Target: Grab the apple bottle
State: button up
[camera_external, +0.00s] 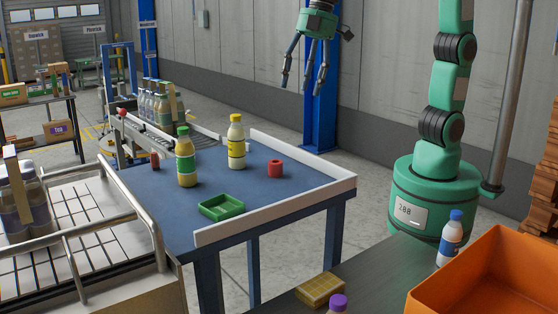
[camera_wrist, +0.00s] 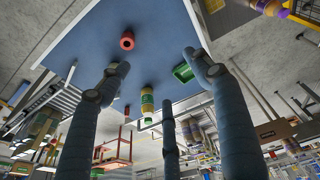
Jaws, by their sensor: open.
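A bottle with a green cap and green label (camera_external: 186,158), which looks like the apple bottle, stands upright on the blue table (camera_external: 270,200). It also shows in the wrist view (camera_wrist: 147,104), between my fingers in the picture but well beyond them. A bottle with a yellow cap and yellow label (camera_external: 236,142) stands upright to its right. I cannot make out that second bottle clearly in the wrist view. My gripper (camera_external: 304,84) hangs above and behind the table, to the right of both bottles. Its fingers (camera_wrist: 155,75) are spread apart and empty.
A green tray (camera_external: 221,206) and a red ring-shaped object (camera_external: 275,169) sit on the table. A white rail (camera_external: 300,200) edges its front and right sides. A small dark red item (camera_external: 155,160) stands near the left edge. An orange crate (camera_external: 490,270) is at front right.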

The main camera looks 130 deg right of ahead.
jog(key=w+d+n+g+p, duration=0.1)
jog(key=w+d+p, duration=0.6)
jog(key=w, duration=0.7)
jog(key=n+g+p, duration=0.1)
jog(key=g+p, duration=0.1)
jog(key=p, duration=0.4)
send_over(184, 128)
jog(key=f, duration=0.6)
jog(key=shift+s+a+f, duration=0.1)
jog(key=shift+s+a, duration=0.1)
jog(key=shift+s, duration=0.05)
jog(key=shift+w+d+f, duration=0.25)
jog(key=shift+f, duration=0.05)
jog(key=shift+f, duration=0.15)
jog(key=shift+f+p, duration=0.45)
jog(key=shift+f, duration=3.7)
jog(key=shift+f, duration=0.1)
